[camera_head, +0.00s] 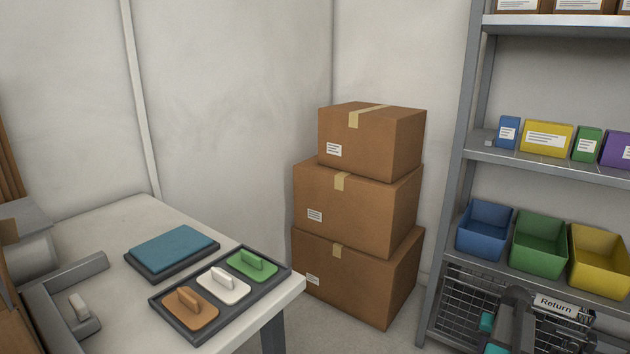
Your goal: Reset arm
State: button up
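Part of my own arm, dark grey with teal caps, shows at the bottom right edge, in front of the wire basket. My gripper's fingers cannot be made out in this view, so I see neither their opening nor anything held in them.
A white table (138,213) at left bears a dark tray (208,333) with orange, white and green handled pieces, a teal pad (172,248) and a grey bracket. Three stacked cartons (358,203) stand mid-view. The shelf rack (462,175) at right holds bins, small boxes and a "Return" wire basket (465,295).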

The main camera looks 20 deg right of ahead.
jog(key=w+a+f+n+g+y+p, duration=0.15)
jog(key=w+a+p, duration=0.3)
jog(key=a, duration=0.65)
jog(key=w+a+n+p, duration=0.35)
jog(key=a+p, duration=0.25)
jog(key=a, duration=0.6)
jog(key=s+a+n+g+p, duration=0.15)
jog(key=a+p, duration=0.25)
jog(key=a, duration=0.5)
jog(key=s+a+n+g+p, duration=0.1)
jog(key=s+a+p, duration=0.15)
jog(key=a, duration=0.55)
jog(key=s+a+r+n+g+p, duration=0.1)
jog(key=s+a+n+g+p, duration=0.1)
jog(key=s+a+p, duration=0.7)
jog(key=s+a, duration=0.5)
jog(key=s, duration=0.4)
jog(key=shift+a+r+n+p, duration=0.25)
jog(key=shift+a+n+p, duration=0.05)
jog(key=shift+n, duration=0.05)
jog(key=shift+h, duration=0.25)
